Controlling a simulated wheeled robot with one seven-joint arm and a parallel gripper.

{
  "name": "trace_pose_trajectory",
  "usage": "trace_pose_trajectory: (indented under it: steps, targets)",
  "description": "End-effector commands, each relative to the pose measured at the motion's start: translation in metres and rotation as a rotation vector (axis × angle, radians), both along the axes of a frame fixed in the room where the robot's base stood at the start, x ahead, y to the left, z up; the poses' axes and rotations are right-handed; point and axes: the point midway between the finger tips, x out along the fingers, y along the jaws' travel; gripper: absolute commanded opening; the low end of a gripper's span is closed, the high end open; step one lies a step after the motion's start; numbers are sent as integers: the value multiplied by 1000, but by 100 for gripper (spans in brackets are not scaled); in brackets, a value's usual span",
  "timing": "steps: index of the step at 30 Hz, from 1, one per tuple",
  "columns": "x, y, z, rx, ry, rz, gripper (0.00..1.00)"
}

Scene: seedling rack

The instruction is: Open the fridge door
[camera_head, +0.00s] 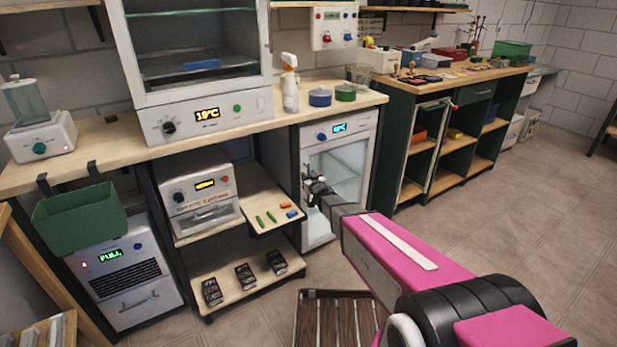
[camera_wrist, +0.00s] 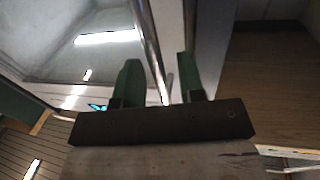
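The fridge (camera_head: 367,138) is a small white cabinet under the bench, with a blue display and a glass door (camera_head: 345,163). The door looks closed in the head view. My gripper (camera_head: 311,190) is at the left side of the door. In the wrist view, a shiny metal bar, the door handle (camera_wrist: 146,35), runs between the two green fingers of my gripper (camera_wrist: 158,78). Gaps show between the bar and both fingers, so the gripper looks open around it. The handle is mostly hidden by my gripper in the head view.
Left of the fridge, a low shelf (camera_head: 232,283) holds dark packs, and a board (camera_head: 240,196) above holds coloured markers. A slatted wooden platform (camera_head: 312,325) lies on the floor in front. Green shelving (camera_head: 398,120) stands to the right. Floor at the right (camera_head: 530,210) is clear.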

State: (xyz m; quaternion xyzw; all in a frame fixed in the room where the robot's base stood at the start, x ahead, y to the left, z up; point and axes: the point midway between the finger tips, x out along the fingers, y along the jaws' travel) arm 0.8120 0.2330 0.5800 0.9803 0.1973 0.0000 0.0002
Motion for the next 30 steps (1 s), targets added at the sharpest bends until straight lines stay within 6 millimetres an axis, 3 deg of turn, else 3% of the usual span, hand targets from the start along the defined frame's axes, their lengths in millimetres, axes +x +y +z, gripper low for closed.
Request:
trace_pose_trajectory:
  steps: [9,13,23,30]
  targets:
    - [4,2,0,0,0,0,36]
    - [4,2,0,0,0,0,0]
    - [0,-2,0,-1,0,8,0]
    - [-18,-18,1,-1,0,59,0]
